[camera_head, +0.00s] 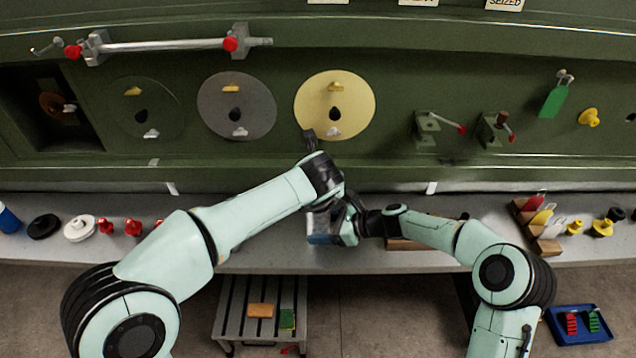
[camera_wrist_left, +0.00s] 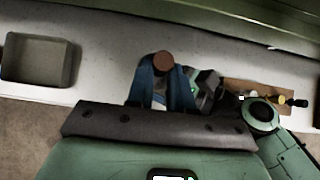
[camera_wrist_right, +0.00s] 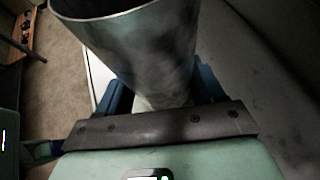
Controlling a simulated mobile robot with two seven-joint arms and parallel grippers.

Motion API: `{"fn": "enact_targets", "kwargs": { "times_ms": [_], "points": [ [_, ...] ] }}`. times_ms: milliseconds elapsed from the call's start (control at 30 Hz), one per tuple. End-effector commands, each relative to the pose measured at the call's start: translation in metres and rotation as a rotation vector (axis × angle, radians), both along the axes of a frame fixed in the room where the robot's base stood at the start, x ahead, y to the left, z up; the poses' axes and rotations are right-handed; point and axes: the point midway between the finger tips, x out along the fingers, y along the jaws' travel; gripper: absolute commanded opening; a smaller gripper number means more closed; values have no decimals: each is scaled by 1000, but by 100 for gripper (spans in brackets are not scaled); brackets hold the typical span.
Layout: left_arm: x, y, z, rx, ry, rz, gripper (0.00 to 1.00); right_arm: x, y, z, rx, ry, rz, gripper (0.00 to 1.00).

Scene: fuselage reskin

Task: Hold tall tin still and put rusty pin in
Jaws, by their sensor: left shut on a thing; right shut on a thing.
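The rusty pin (camera_wrist_left: 163,62) shows its round brown end between the blue fingers of my left gripper (camera_wrist_left: 162,82), which is shut on it. The tall tin (camera_wrist_right: 140,45) is a large grey metal cylinder with its open rim towards the right wrist camera. My right gripper (camera_wrist_right: 160,100) is shut on the tin, with blue fingers on both sides of it. In the head view my right gripper (camera_head: 335,224) is over the bench, close below my left wrist, which hides my left fingers. I cannot tell whether the pin is inside or above the tin.
The grey bench (camera_head: 270,255) runs below the green fuselage wall. A grey open bin (camera_wrist_left: 38,60) stands at the left in the left wrist view. A wooden rack (camera_head: 535,225) with coloured tags stands at the right. A slatted stool (camera_head: 232,318) is below the bench.

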Motion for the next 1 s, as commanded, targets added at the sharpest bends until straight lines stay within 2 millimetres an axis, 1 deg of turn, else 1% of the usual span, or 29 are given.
{"fn": "enact_targets", "kwargs": {
  "times_ms": [500, 833, 867, 900, 933, 967, 1000],
  "points": [
    [0, 0, -20, 1, -1, -1, 0, 0, 0, 0, 0, 0, 0, 51],
    [0, 0, -22, -1, -1, -1, 0, 0, 0, 0, 0, 0, 0, 51],
    [0, 0, -22, -1, -1, -1, 24, 0, 0, 0, 0, 0, 0, 51],
    [0, 0, -22, -1, -1, -1, 37, 0, 0, 0, 0, 0, 0, 51],
    [0, 0, -22, -1, -1, -1, 47, 0, 0, 0, 0, 0, 0, 51],
    [0, 0, -22, -1, -1, -1, 51, 0, 0, 0, 0, 0, 0, 51],
    [0, 0, -22, -1, -1, -1, 51, 0, 0, 0, 0, 0, 0, 51]
  ]
}}
